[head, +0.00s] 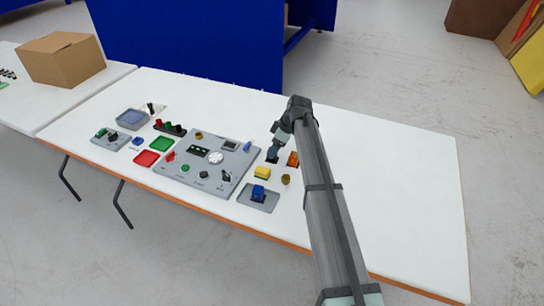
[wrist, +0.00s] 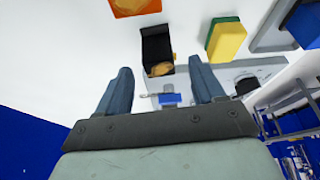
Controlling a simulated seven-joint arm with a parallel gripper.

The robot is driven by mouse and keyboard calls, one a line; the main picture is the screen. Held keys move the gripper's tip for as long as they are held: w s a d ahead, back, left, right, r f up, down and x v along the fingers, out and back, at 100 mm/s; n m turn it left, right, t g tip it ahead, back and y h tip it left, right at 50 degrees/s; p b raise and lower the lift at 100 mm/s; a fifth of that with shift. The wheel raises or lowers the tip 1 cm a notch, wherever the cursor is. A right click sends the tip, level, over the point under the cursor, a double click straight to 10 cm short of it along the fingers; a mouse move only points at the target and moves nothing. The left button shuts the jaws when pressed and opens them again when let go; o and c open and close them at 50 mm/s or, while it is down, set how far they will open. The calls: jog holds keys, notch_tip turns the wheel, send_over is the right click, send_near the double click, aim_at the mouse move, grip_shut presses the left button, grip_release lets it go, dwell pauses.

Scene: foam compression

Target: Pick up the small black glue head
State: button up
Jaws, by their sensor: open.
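A small black object with a tan-gold end, likely the glue head (wrist: 156,44), lies on the white table in the wrist view. It is just ahead of the fingertips, roughly between their lines. My gripper (wrist: 162,74) is open, with nothing between its two blue-grey fingers. In the head view my gripper (head: 273,154) is low over the table, pointing down beside the orange block (head: 293,159). There a dark patch shows at its fingertips. I cannot tell from that view whether it touches the black object.
A yellow block (head: 262,172) and a brass cylinder (head: 286,179) stand close by. A blue block (head: 259,192) sits on a grey plate. A grey control panel (head: 206,163) lies to the left. The table's right side (head: 410,200) is clear.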

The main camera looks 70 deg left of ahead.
jog(key=x, duration=0.4)
jog(key=shift+s+a+f, duration=0.15)
jog(key=shift+f, duration=0.2)
jog(key=c, duration=1.2)
jog(key=shift+r, duration=0.1)
